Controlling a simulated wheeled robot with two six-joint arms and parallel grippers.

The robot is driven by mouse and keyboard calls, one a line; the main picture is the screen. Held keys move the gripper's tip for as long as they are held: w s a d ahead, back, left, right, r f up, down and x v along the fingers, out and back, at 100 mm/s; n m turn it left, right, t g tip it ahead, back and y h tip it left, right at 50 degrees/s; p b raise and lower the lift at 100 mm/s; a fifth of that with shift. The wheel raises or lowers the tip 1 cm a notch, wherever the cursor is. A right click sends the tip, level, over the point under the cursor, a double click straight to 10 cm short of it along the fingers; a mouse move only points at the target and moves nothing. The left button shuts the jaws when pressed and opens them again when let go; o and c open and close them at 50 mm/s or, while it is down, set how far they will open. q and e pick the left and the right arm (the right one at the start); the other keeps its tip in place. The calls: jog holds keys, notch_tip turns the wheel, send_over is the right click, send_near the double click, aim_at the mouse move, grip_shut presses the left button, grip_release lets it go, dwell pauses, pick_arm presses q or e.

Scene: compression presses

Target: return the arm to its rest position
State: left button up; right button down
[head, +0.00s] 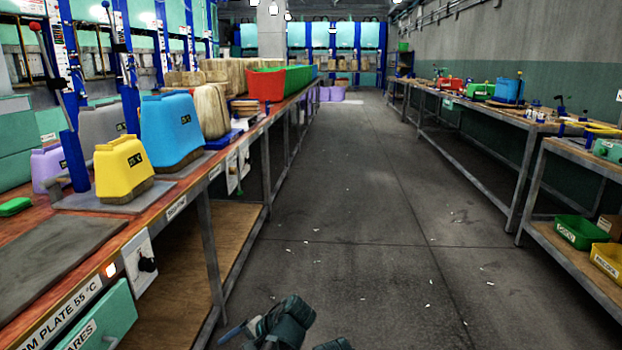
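A dark teal part of my arm shows at the bottom edge, left of centre, over the grey floor. A slim grey-blue piece, which looks like part of my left gripper (233,332), sticks out from it to the left. It is too cut off and small to tell whether it is open or shut. A second small dark piece of my arm just shows at the bottom edge to its right. My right gripper cannot be made out. Nothing is seen held.
A long workbench (95,262) on the left bears a yellow block (122,165), a blue block (170,130) and a red bin (266,85). Benches (480,112) line the right wall, with green (580,232) and yellow bins (606,260) low down. The aisle floor (375,215) between is open, with small white scraps.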

pick_arm(q)
jog(key=s+d+f+n+g+h+p, duration=0.2)
jog(key=s+d+f+h, duration=0.2)
jog(key=s+d+h, duration=0.7)
jog(key=s+d+r+y+p, duration=0.1)
jog(key=r+p, duration=1.7)
jog(key=s+d+r+y+p, duration=0.1)
jog(key=s+r+y+p, duration=0.1)
jog(key=r+p, duration=1.6)
jog(key=shift+d, duration=0.1)
